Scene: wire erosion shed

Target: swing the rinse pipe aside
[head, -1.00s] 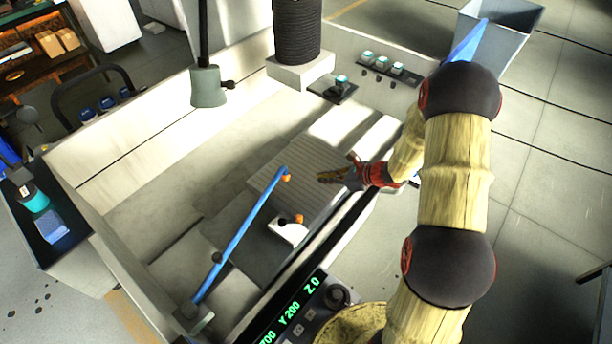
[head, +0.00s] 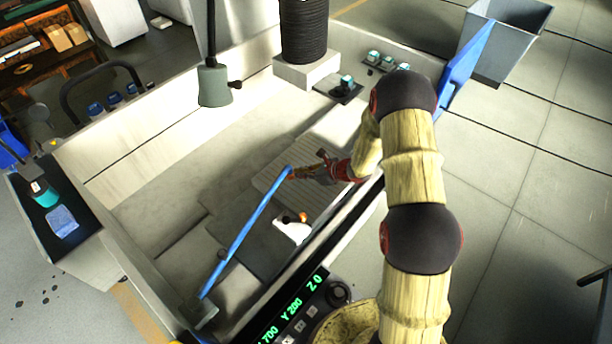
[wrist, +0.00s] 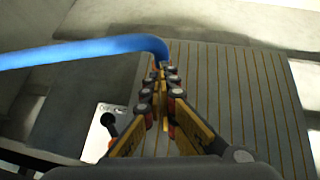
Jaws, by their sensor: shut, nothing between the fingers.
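The rinse pipe (head: 243,235) is a thin blue tube in the machine's tank. It runs from a base near the front wall up to a bent end close to the ribbed plate. In the wrist view the blue pipe (wrist: 80,50) crosses from the left and bends down just beyond the fingertips. My gripper (head: 297,173) is at the pipe's free end, on its right side. In the wrist view my gripper's fingers (wrist: 160,78) are closed together and empty, with tips at or against the bent end. I cannot tell whether they touch it.
The ribbed plate (head: 275,181) lies under my gripper. A white block (head: 291,230) with a black knob sits to its front. A grey nozzle (head: 214,86) hangs at the back. The tank wall (head: 160,105) encloses the left; the tank floor (head: 165,205) there is clear.

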